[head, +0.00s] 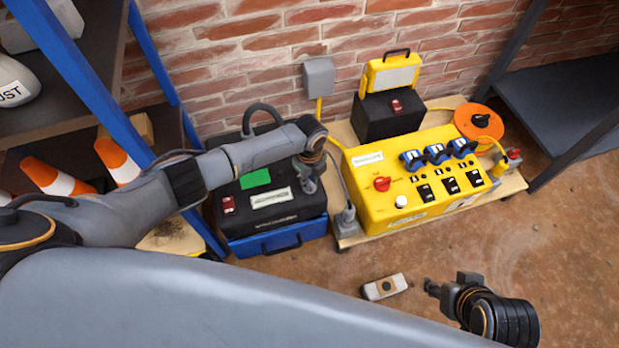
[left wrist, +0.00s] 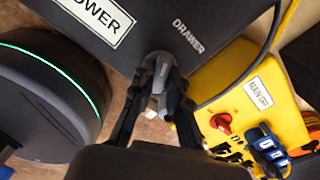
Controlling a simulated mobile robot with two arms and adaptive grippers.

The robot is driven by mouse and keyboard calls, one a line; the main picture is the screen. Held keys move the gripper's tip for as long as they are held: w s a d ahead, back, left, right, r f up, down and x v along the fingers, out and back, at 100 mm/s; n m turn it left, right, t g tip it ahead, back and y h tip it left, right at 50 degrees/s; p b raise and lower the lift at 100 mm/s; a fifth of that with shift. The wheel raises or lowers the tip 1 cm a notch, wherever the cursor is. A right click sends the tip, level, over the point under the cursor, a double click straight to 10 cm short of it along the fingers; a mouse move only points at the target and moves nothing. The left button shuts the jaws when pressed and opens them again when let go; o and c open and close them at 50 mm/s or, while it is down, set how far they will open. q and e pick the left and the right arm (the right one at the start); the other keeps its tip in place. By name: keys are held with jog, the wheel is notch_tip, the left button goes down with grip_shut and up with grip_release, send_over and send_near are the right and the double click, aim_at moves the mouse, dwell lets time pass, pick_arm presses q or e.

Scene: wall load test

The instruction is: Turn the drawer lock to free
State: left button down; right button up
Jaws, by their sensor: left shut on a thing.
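The black unit (head: 270,215) stands on a blue drawer section (head: 265,243) near the brick wall. Its top also shows in the left wrist view (left wrist: 150,22), with the word DRAWER (left wrist: 187,36) printed beside my gripper. My left gripper (head: 309,184) is over the unit's right side. In the left wrist view its fingers (left wrist: 158,88) are shut on a small grey piece, taken to be the drawer lock (left wrist: 158,78). The fingers hide most of it, so its turned position cannot be told. My right gripper (head: 432,288) is low over the floor at the right, too small to tell open or shut.
A yellow panel (head: 385,219) with a red knob and several switches stands close to the right of the black unit. A grey and white device (head: 384,287) lies on the floor near my right gripper. A blue-framed shelf (head: 160,75) stands at the left.

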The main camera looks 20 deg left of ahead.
pick_arm(q)
jog(key=m, duration=0.5)
jog(key=shift+d, duration=0.1)
jog(key=shift+m, duration=0.3)
dwell(0.4)
jog(key=c, duration=1.3)
grip_release()
notch_tip(320, 180, up, 12)
jog(key=shift+s, duration=0.1)
